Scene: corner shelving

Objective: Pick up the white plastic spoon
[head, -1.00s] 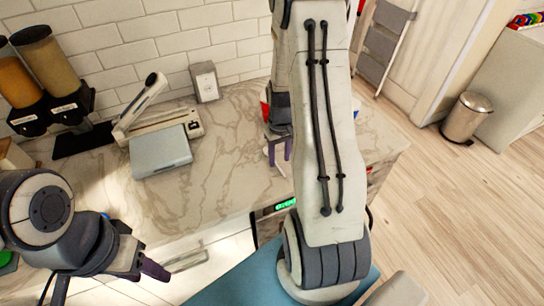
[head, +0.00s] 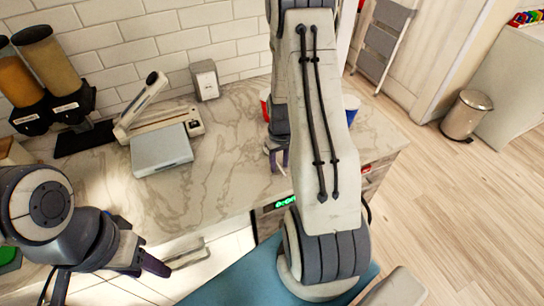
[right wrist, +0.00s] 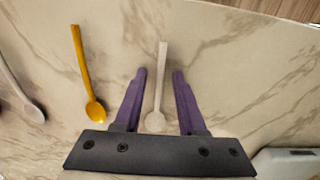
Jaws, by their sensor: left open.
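In the right wrist view, a pale whitish spoon (right wrist: 157,118) lies on the marble counter, its bowl near my palm and its handle pointing away. My right gripper (right wrist: 159,74) is open, with one purple finger on each side of this spoon and a gap to both. Another whitish-grey spoon (right wrist: 22,98) lies at the far left, partly cut off by the frame edge. In the head view my right gripper (head: 277,160) is low over the counter, partly behind my forearm. My left gripper (head: 150,263) is at the lower left, open, away from the spoons.
A yellow spoon (right wrist: 88,80) lies left of my right gripper. The counter (head: 225,160) also holds a grey-and-white device (head: 160,150), a small box (head: 205,80) and dispensers (head: 50,75). Red and blue cups show partly behind my right arm. A bin (head: 467,115) stands on the floor.

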